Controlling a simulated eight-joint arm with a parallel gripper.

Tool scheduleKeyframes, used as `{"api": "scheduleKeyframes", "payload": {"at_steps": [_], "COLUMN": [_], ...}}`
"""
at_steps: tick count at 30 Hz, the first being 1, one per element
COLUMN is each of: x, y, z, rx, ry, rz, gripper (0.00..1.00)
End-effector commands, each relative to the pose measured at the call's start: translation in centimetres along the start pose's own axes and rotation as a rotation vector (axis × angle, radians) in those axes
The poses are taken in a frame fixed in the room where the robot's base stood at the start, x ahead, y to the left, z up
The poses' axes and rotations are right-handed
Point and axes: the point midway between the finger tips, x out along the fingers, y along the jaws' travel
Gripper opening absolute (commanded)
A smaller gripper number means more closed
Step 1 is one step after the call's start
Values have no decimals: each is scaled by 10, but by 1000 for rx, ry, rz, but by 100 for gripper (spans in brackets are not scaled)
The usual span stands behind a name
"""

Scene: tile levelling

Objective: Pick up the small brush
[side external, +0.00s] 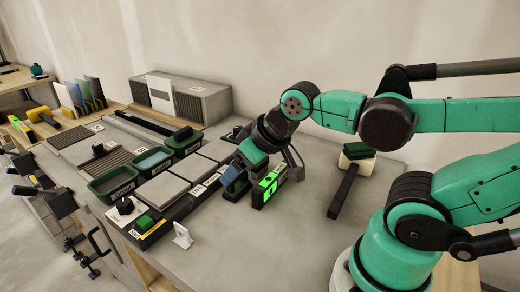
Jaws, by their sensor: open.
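My gripper (236,177) is low over the grey bench, beside the right edge of the grey tiles. Its jaws are open, though the fingers are small and partly hidden by my wrist. A small dark green block (237,190) sits right at the fingertips; I cannot tell whether it is the small brush or whether the fingers touch it. Another small dark item (98,149) lies on the ribbed tile at the left. No brush bristles can be made out anywhere.
A level with bright green displays (268,187) stands just right of my gripper. A mallet-like tool (345,188) with a pale and green head lies further right. The front right bench is clear.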

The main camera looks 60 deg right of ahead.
Motion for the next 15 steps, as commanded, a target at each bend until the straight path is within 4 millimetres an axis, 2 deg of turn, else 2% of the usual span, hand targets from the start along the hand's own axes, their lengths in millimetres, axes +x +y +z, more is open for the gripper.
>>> {"api": "scheduleKeyframes", "payload": {"at_steps": [5, 10, 15], "x": [7, 25, 48], "y": [14, 45, 77], "z": [-11, -29, -43], "rx": [95, 297, 523], "ry": [-69, -152, -159], "rz": [94, 313, 583], "gripper": [71, 71, 71]}}
